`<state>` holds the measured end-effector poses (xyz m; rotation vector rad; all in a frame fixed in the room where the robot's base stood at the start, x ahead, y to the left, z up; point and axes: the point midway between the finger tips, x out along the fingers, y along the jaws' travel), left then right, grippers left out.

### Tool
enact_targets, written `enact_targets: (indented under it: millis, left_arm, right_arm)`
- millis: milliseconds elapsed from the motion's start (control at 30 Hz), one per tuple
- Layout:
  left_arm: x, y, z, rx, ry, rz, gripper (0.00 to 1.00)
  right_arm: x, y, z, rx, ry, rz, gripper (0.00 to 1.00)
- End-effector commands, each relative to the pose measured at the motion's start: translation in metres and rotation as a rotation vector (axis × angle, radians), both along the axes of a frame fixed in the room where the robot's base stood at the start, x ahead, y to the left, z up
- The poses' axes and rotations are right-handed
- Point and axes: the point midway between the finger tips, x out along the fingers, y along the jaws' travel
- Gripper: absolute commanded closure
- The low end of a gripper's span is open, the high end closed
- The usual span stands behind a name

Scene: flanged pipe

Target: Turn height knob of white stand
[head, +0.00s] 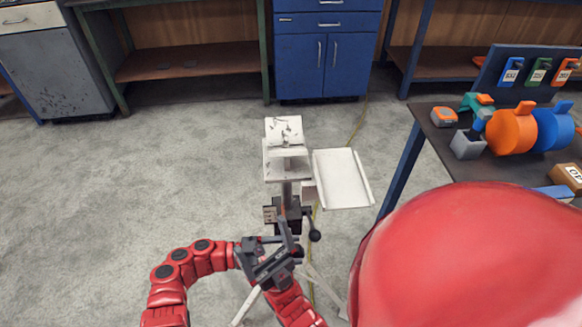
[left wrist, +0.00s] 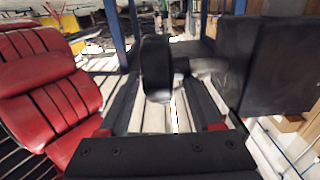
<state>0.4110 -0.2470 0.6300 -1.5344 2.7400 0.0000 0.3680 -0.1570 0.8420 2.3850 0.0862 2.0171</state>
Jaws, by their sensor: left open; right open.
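The white stand (head: 287,170) stands upright on the floor in the head view, with a dark block (head: 284,213) on its column and a round black handle end (head: 315,236) sticking out to the right. In the left wrist view, a black knob (left wrist: 156,66) on a grey shaft shows between the two fingers of my left gripper (left wrist: 165,85), which is open. I cannot tell whether a finger touches the knob. In the head view, my left gripper (head: 288,240) is close below the dark block.
A white side tray (head: 342,178) is on the stand's right. A dark workbench (head: 430,120) with orange and blue spools (head: 512,130) is at the right. Blue cabinets (head: 327,50) stand at the back. The floor left of the stand is clear.

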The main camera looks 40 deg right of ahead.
Motion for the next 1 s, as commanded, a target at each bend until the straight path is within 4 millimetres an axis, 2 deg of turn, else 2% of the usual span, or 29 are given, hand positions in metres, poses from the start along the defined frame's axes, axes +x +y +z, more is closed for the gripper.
enact_targets:
  millis: [333,600,700,1000]
  left_arm:
    - [-0.0022,-0.0034,0.0000,0.001,0.001,0.000,0.37]
    - [-0.0022,-0.0034,0.0002,0.000,0.000,0.000,0.85]
    - [-0.0023,-0.0033,0.0002,0.000,0.000,0.000,1.00]
    - [-0.0029,-0.0039,0.0029,0.014,-0.008,-0.002,1.00]
  right_arm:
    - [0.0000,0.0000,0.0002,0.000,0.000,0.000,0.00]
    - [0.0000,0.0000,0.0001,0.000,0.000,0.000,0.00]
    - [0.0000,0.0000,0.0001,0.000,0.000,0.000,0.00]
    - [0.0001,0.0000,0.0070,0.000,0.000,0.000,0.00]
